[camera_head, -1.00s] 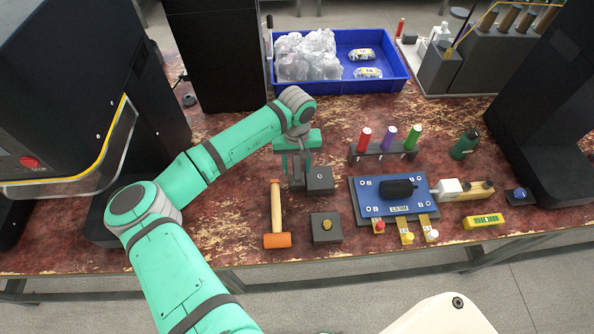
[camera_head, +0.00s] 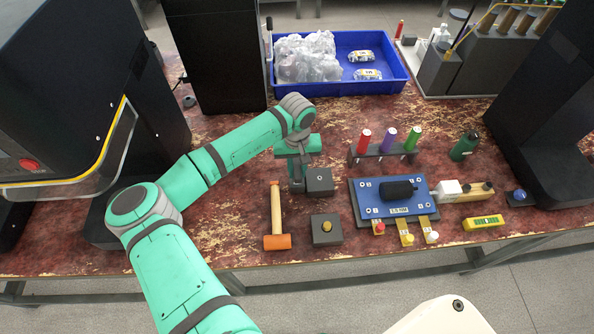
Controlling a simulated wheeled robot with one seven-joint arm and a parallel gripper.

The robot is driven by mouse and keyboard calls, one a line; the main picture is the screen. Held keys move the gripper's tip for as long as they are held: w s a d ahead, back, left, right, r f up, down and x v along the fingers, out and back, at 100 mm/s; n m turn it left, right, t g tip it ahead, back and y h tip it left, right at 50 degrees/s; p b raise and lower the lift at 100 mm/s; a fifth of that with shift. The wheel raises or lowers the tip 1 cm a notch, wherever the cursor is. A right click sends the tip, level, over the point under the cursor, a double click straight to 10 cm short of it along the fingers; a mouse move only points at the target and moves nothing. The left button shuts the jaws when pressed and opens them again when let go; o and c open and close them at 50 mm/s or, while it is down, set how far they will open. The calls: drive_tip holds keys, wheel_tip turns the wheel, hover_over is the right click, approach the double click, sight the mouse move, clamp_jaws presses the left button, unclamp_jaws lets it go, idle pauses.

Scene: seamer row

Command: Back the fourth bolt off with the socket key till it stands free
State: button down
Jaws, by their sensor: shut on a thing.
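My gripper (camera_head: 297,178) points down at the left edge of a dark grey block (camera_head: 321,187) with a small round fitting on its top. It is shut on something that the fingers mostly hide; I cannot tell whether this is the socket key. Whether it touches the block is unclear. A blue plate (camera_head: 372,197) to the right has small pale bolt heads near its corners, and a black rounded part (camera_head: 398,188) on its middle. I cannot tell which bolt is the fourth, or how far any stands out.
A rack (camera_head: 384,157) holds red, purple and green handles. A blue crate (camera_head: 392,82) stands behind. Black machine columns (camera_head: 217,60) flank the worn red table. Yellow tabs (camera_head: 407,238) edge the plate.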

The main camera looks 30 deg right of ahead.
wheel_tip(320, 180, up, 16)
drive_tip(key=shift+r, duration=0.25)
idle(0.8)
